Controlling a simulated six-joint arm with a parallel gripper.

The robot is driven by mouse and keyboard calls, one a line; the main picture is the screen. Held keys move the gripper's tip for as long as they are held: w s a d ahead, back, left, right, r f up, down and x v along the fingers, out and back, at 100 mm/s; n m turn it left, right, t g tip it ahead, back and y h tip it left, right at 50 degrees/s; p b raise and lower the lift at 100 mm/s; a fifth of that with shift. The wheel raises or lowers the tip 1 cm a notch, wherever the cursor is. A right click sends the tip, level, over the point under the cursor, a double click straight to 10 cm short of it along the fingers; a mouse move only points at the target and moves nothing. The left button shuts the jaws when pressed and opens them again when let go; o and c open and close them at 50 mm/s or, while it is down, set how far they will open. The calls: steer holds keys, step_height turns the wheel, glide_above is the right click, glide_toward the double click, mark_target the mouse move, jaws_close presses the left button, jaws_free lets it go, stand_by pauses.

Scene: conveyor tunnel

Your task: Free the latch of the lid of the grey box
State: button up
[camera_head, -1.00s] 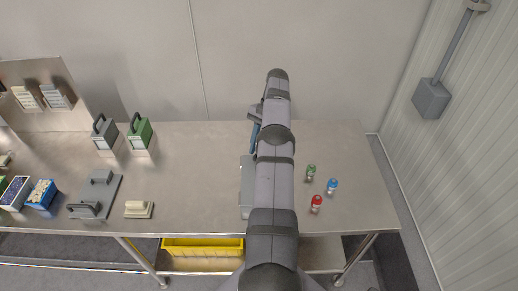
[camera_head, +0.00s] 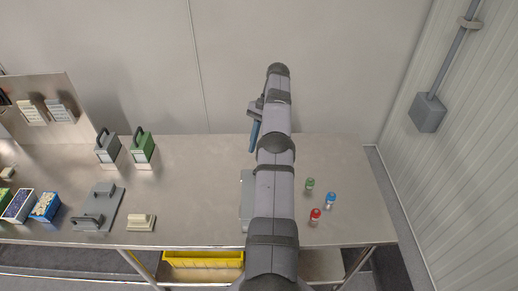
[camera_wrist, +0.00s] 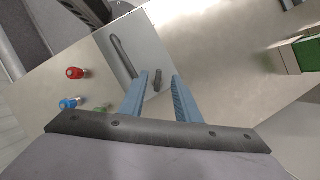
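A grey box (camera_head: 108,149) with a dark handle on top stands at the back left of the bench in the head view. I cannot make out a latch on it. A flat grey plate (camera_head: 246,192) lies partly hidden behind my arm. In the wrist view this plate (camera_wrist: 145,45) carries a long dark handle (camera_wrist: 123,56) and a short dark piece (camera_wrist: 157,81). My gripper (camera_wrist: 161,74) is open, its two blue fingers apart with nothing held. The short dark piece shows between the fingers; I cannot tell how far below. In the head view one blue finger (camera_head: 254,136) points down.
A green box (camera_head: 142,147) stands beside the grey one. Another grey plate with handles (camera_head: 110,210) and a cream block (camera_head: 141,222) lie left. Mid-bench is clear.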

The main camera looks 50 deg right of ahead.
steer(key=shift+r+p, duration=0.55)
steer(key=shift+r, duration=0.25)
steer(key=w+a+r+n+h+b, duration=0.15)
steer(key=a+r+b, duration=0.25)
steer(key=r, duration=0.5)
steer(key=d+f+h, duration=0.1)
steer(key=f, duration=0.3)
steer(key=s+d+f+m, duration=0.1)
steer(key=f, duration=0.2)
steer(key=s+d+f+h, duration=0.1)
steer(key=f, duration=0.3)
steer(key=shift+f+h, duration=0.35)
steer(key=shift+w+d+m+t, duration=0.2)
steer(key=shift+m+t, duration=0.05)
steer(key=shift+t, duration=0.05)
steer(key=shift+f+p, duration=1.35)
steer(key=shift+f, duration=2.3)
